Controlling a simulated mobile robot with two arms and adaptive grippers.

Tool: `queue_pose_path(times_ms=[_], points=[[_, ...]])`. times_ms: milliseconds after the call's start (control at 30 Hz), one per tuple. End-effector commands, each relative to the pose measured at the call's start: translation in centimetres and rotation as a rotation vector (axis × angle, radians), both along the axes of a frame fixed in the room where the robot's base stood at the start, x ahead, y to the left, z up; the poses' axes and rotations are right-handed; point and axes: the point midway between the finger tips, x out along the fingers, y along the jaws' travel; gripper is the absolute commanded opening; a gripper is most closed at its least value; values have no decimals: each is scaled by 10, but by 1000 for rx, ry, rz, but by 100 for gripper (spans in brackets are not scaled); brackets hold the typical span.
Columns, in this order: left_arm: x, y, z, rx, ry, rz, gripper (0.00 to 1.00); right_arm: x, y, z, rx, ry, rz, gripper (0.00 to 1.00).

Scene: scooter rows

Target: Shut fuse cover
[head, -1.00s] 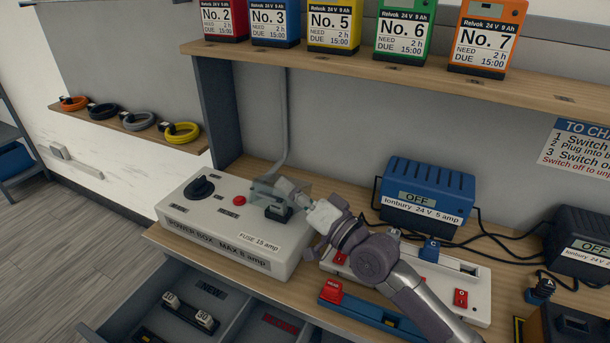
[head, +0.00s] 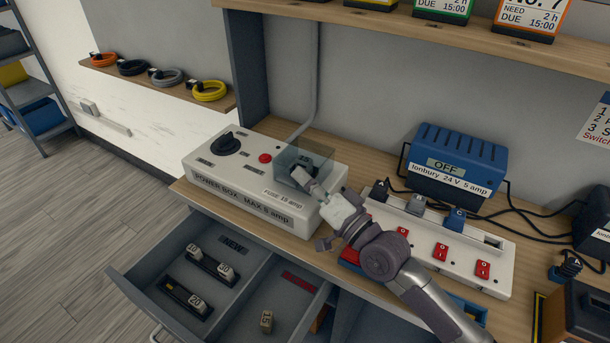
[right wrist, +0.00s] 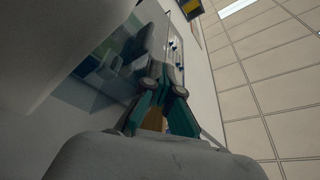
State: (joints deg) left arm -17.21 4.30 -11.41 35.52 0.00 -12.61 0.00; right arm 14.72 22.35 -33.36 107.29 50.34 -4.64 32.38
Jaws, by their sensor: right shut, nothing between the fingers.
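The clear, tinted fuse cover (head: 290,157) is at the right end of the white power box (head: 228,187), around a dark fuse seat (head: 310,163). My right gripper (head: 303,178) is shut and empty. Its fingertips are at the cover's front side, and I cannot tell whether they touch it. The gripper hides part of the cover, and I cannot tell whether the cover is fully down. In the right wrist view the closed fingers (right wrist: 160,110) point towards a see-through panel. My left gripper is not in view.
The box carries a black knob (head: 225,144) and a red button (head: 265,158). A blue charger (head: 458,165) and a white switch strip (head: 425,232) stand to the right. Below, an open drawer (head: 130,290) holds several fuses. A shelf runs above.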

Motion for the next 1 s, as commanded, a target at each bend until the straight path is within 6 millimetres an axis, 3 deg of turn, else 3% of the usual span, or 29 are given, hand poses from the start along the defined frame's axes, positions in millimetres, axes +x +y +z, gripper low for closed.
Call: queue_pose_path(times_ms=[433,767,800,1000], points=[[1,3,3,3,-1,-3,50,1,0,-2,-5,10,0,0],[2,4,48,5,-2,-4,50,8,4,50,-1,2,-3,0],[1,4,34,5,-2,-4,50,3,-4,32,-7,5,-5,0],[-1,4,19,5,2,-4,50,-19,-36,18,-7,2,-4,0]])
